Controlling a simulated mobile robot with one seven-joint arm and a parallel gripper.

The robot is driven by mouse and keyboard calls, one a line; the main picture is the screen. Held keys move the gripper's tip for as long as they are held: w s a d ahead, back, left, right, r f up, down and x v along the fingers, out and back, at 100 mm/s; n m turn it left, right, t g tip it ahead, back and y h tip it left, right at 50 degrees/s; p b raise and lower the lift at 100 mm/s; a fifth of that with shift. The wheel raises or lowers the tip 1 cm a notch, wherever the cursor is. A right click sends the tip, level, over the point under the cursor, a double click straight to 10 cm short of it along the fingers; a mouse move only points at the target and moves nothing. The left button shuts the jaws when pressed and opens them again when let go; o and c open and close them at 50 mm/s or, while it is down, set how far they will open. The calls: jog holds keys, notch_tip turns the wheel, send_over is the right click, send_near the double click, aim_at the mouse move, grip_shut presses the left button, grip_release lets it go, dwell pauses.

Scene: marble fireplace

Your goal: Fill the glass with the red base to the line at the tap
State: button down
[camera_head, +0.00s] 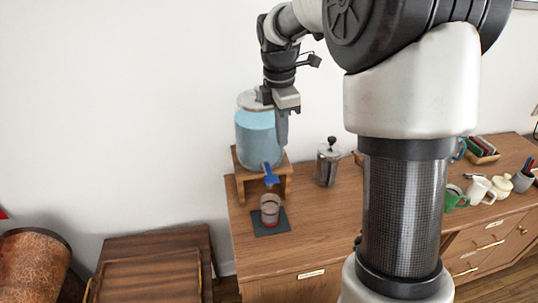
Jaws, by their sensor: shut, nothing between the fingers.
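The glass with the red base (270,211) stands upright on a dark mat (271,229) on the wooden cabinet top. A line on it and its fill level are too small to tell. The dispenser (256,136) holds blue-tinted liquid and sits on a wooden stand (241,180). Its blue tap (271,176) points down above the glass. I cannot tell whether liquid runs from it. My gripper (283,140) is shut and empty, pointing down in front of the dispenser's right side, above the tap and apart from the glass.
A French press (327,163) stands right of the dispenser. My arm column hides the middle of the cabinet top (325,222). Beyond it are a green cup (456,198), a white pitcher (482,190) and a pen cup (523,178). A lower wooden piece (160,245) stands at left.

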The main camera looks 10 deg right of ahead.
aim_at(272, 178)
jog(key=a+r, duration=0.2)
jog(key=shift+a+r+m+g+y, duration=0.25)
jog(key=shift+r+m+g+y, duration=0.15)
jog(key=shift+f, duration=0.1)
notch_tip(272, 178, down, 14)
jog(key=shift+r+p, duration=0.1)
jog(key=shift+p, duration=0.25)
